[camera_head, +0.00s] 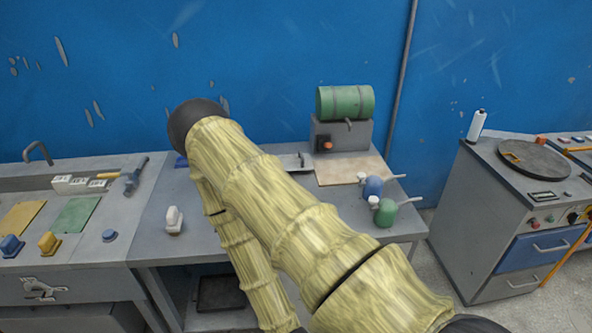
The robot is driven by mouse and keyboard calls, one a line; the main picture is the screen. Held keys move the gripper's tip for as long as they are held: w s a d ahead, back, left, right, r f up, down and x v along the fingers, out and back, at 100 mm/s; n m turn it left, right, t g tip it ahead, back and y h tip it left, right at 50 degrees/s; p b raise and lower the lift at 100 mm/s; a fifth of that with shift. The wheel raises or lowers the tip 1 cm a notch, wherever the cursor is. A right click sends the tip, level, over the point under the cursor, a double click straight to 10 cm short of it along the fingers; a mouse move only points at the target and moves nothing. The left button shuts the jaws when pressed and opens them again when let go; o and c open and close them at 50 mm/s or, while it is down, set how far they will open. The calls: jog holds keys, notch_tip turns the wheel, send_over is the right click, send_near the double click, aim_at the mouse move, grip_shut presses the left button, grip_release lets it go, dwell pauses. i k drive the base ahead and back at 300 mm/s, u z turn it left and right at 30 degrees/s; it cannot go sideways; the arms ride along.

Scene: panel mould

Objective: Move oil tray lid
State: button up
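My arm fills the middle of the view, bent at a dark elbow joint, with its forearm running down past the bottom edge. My gripper is out of view, so its state and anything in it are hidden. A flat grey metal piece with a small upright handle (293,162), possibly the oil tray lid, lies at the back of the middle bench, left of the drum stand. My arm hides part of the bench near it. A green drum (345,102) lies on a grey stand (349,136) with a small spout in front.
A beige board (352,169) lies before the stand, near blue (373,187) and green (385,213) oil cans. A white bottle-like object (174,219) stands on the bench left. A dark tray (219,293) sits underneath. A cabinet (505,225) stands right, across open floor.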

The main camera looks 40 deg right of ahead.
aim_at(294, 159)
jog(key=k, duration=0.4)
jog(key=u, duration=0.95)
jog(key=i, duration=0.75)
jog(key=z, duration=2.4)
jog(key=i, duration=0.5)
jog(key=z, duration=0.05)
jog(key=k, duration=0.5)
jog(key=u, duration=0.25)
